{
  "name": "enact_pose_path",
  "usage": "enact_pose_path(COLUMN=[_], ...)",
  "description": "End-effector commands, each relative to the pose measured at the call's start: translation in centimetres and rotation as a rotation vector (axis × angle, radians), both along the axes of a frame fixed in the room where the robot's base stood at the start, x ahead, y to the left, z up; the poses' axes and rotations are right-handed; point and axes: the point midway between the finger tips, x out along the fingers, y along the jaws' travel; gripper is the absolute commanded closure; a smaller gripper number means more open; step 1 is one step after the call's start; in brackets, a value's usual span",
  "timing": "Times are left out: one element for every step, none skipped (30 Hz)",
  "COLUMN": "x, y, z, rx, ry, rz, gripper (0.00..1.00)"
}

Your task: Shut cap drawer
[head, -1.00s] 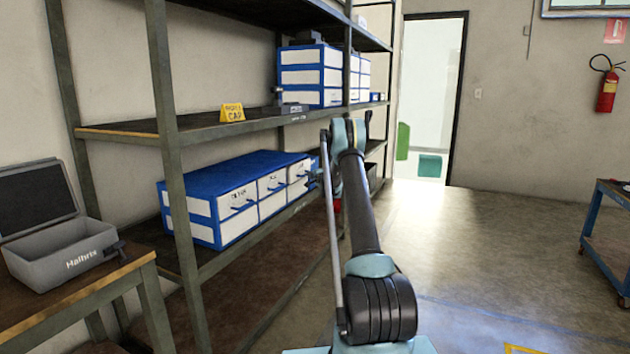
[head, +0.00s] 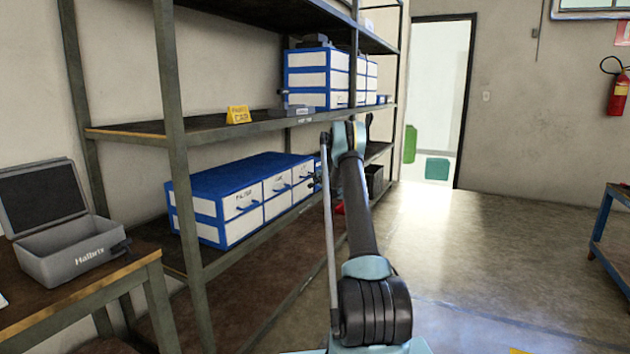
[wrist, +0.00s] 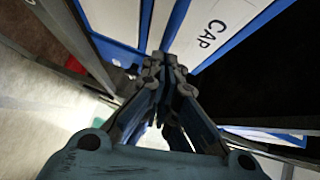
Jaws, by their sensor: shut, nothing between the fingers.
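The cap drawer (wrist: 225,25), a white face with a blue edge and the label "CAP", shows at the top of the wrist view. In the head view, a blue-and-white drawer unit (head: 226,179) lies on the lower shelf with a row of labelled drawers. My gripper (head: 316,181) is at the far right end of that row and partly hides it. In the wrist view my gripper (wrist: 165,66) is shut and empty, its fingertips at the lower edge of the cap drawer's face. I cannot tell whether they touch it, or how far the drawer stands out.
A metal shelf rack (head: 176,130) holds a yellow sign (head: 238,115) reading "CAP" and another drawer unit (head: 318,58). An open grey case (head: 80,255) stands on a table at left. A blue cart (head: 612,235) is at right. The floor between is clear.

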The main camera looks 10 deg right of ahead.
Motion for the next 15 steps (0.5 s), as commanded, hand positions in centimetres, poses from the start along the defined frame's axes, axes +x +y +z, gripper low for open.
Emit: enact_pose_path(x=[-0.4, -0.6, -0.9, -1.4, -2.0, -2.7, -3.3, -3.8, -4.5, -5.0, -5.6, -6.3, -6.7, -7.2, -7.8], y=[-1.1, -1.6, -2.0, -2.1, -2.2, -2.3, -2.4, -2.5, -2.7, -2.9, -2.9, -3.0, -3.1, -3.1, -3.2], z=[0.2, 0.3, 0.5, 0.6, 0.6, 0.7, 0.8, 0.9, 1.0, 1.0, 1.1, 1.2, 1.3, 1.4, 1.4], rx=[-0.001, -0.001, 0.0, 0.001, -0.001, -0.001, -0.001, -0.002, -0.002, -0.002, -0.001, -0.001, -0.001, -0.001, -0.001], ry=[-0.001, -0.001, -0.001, 0.0, -0.001, -0.001, -0.001, -0.001, -0.001, -0.001, -0.001, -0.001, -0.001, -0.001, -0.001], rz=[-0.006, -0.006, -0.006, -0.004, -0.005, -0.005, -0.005, -0.006, -0.006, -0.007, -0.007, -0.007, -0.007, -0.006, -0.006], gripper=[1.0, 1.0, 1.0, 1.0, 1.0, 1.0, 1.0, 1.0, 1.0, 1.0, 1.0, 1.0, 1.0, 1.0, 1.0])
